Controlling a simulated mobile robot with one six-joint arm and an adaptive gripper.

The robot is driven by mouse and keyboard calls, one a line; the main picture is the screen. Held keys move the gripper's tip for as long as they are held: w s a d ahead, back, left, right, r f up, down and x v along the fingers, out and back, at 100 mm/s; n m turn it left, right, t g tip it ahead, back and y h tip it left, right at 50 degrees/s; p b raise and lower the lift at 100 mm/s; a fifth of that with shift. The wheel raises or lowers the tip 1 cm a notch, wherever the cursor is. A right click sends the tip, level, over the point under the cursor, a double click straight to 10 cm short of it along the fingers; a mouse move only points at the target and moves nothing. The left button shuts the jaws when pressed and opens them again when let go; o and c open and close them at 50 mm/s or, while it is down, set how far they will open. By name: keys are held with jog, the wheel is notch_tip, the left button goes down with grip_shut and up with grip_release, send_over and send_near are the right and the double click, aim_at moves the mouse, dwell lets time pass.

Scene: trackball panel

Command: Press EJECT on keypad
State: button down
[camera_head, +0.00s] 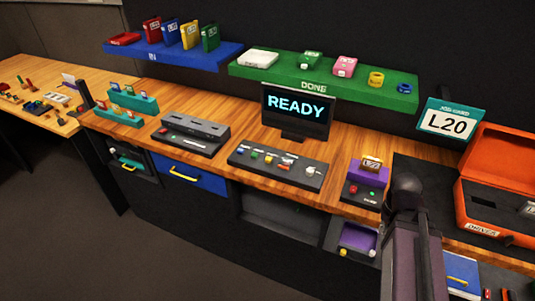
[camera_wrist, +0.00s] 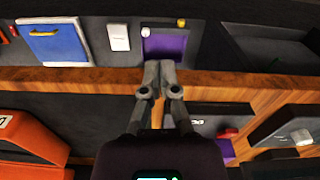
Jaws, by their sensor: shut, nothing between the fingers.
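A dark panel with a row of several coloured buttons (camera_head: 240,161) lies on the wooden desk below the screen reading READY (camera_head: 297,107). No EJECT label is legible, and I cannot tell for sure that this panel is the keypad. My gripper (camera_wrist: 158,66) is shut and empty in the wrist view. Its tips show over the desk's front edge and the purple tray, apart from any button I can make out. My arm hides the gripper in the head view.
A small unit with a red button and purple holder (camera_head: 370,176) stands close to my arm. An open orange case (camera_head: 480,215) is at right. A grey slotted unit (camera_head: 190,134) is left of the panel. A purple tray (camera_head: 357,238) is below the desk edge.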

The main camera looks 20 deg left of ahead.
jog(key=shift+w+d, duration=0.3)
jog(key=shift+w, duration=0.1)
jog(key=w+a+r, duration=0.1)
jog(key=w+a, duration=0.2)
jog(key=w+a+r+t+h+p, duration=0.1)
jog(key=w+a, duration=0.2)
jog(key=w+a+r+n+h+p, duration=0.1)
jog(key=w+a, duration=0.1)
jog(key=shift+w+a+t, duration=0.3)
jog(key=shift+w+a, duration=0.1)
jog(key=w+a+r+n+t+p, duration=0.1)
jog(key=w+a+r+t, duration=0.1)
jog(key=a, duration=0.9)
jog(key=w+a+r+n+t+h+p, duration=0.1)
jog(key=w+a+r+t+p, duration=0.1)
jog(key=a, duration=0.9)
jog(key=w+a+r+n+t+p, duration=0.1)
jog(key=w+a+r, duration=0.3)
jog(key=a, duration=0.7)
jog(key=shift+a+r+t+h, duration=0.4)
jog(key=shift+r+t, duration=0.2)
jog(key=shift+t, duration=0.3)
